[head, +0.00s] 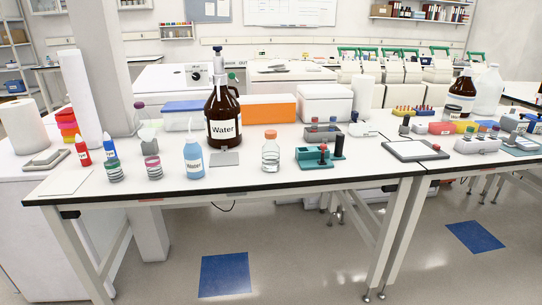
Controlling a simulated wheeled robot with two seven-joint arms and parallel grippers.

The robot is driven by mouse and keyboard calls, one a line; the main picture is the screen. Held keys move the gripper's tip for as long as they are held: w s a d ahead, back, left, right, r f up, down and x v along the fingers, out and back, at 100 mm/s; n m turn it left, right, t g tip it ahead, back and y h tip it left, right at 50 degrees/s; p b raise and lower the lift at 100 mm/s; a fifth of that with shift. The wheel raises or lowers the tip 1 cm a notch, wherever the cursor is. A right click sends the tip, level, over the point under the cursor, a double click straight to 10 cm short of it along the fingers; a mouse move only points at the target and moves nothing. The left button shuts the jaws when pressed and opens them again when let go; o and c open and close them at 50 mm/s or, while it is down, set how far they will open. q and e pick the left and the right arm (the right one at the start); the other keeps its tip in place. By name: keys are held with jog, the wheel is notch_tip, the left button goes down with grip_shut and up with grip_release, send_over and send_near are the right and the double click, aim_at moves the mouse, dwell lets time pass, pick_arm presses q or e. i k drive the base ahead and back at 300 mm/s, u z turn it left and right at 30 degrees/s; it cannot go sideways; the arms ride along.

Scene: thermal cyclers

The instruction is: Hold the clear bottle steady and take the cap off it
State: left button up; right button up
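The clear bottle (271,156) stands upright on the lab bench, right of the middle of the near half, close to the front edge. Its orange cap (271,134) sits on top of its neck. Neither of my grippers shows in the head view, and nothing touches the bottle.
A blue wash bottle (194,160) and a large brown Water jug (222,118) stand left of the clear bottle. A teal rack (316,162) stands close on its right. A small grey plate (226,158) lies between jug and bottle. The bench's front edge (235,185) is clear.

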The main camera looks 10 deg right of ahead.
aim_at(270, 151)
jog(key=z, duration=1.7)
jog(key=i, duration=1.3)
